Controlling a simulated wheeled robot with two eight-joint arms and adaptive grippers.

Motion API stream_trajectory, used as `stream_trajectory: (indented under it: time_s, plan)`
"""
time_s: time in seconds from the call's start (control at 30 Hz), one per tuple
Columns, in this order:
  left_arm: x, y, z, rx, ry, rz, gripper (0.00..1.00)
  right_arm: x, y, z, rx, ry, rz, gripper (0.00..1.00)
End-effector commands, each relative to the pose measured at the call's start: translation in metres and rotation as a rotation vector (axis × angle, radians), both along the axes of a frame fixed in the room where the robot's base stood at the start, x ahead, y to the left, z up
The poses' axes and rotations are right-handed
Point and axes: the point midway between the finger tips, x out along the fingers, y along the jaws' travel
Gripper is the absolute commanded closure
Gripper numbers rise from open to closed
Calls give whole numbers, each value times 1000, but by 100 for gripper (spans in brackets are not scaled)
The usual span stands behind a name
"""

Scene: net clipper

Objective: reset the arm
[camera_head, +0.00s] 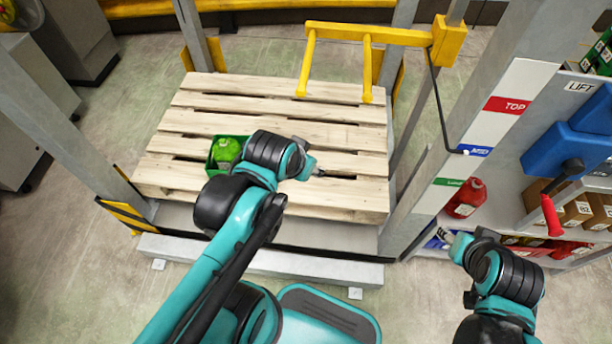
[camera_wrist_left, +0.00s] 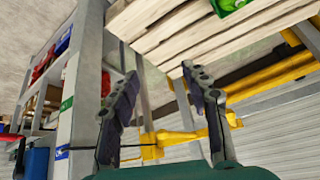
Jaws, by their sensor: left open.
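My left arm reaches from the bottom of the head view over the wooden pallet (camera_head: 270,108). My left gripper (camera_head: 318,172) is above the pallet's front right part, small and partly hidden by its own wrist. In the left wrist view the two dark fingers of the left gripper (camera_wrist_left: 160,80) stand wide apart with nothing between them. My right arm is at the lower right, and its right gripper (camera_head: 447,241) points left by the shelf post; its fingers are too small to judge.
A green bin (camera_head: 212,166) with a green object (camera_head: 229,150) stands on the pallet, left of my left wrist.

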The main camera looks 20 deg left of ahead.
Motion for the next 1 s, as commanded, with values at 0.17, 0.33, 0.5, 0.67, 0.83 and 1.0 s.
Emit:
stream_trajectory:
  time_s: [0.17,0.33,0.5,0.67,0.83,1.0]
  plan:
    - [-22,-12,-13,-60,-40,56,53,0,0,0,0,0,0,52]
    - [-24,-13,-15,-71,-46,66,53,0,0,0,0,0,0,52]
    - [-24,-13,-14,-69,-45,66,53,0,0,0,0,0,0,52]
    - [-24,-13,-15,-69,-45,66,53,0,0,0,0,0,0,52]
    - [-24,-13,-15,-69,-45,65,53,0,0,0,0,0,0,52]
    - [-24,-13,-15,-69,-44,65,53,0,0,0,0,0,0,52]
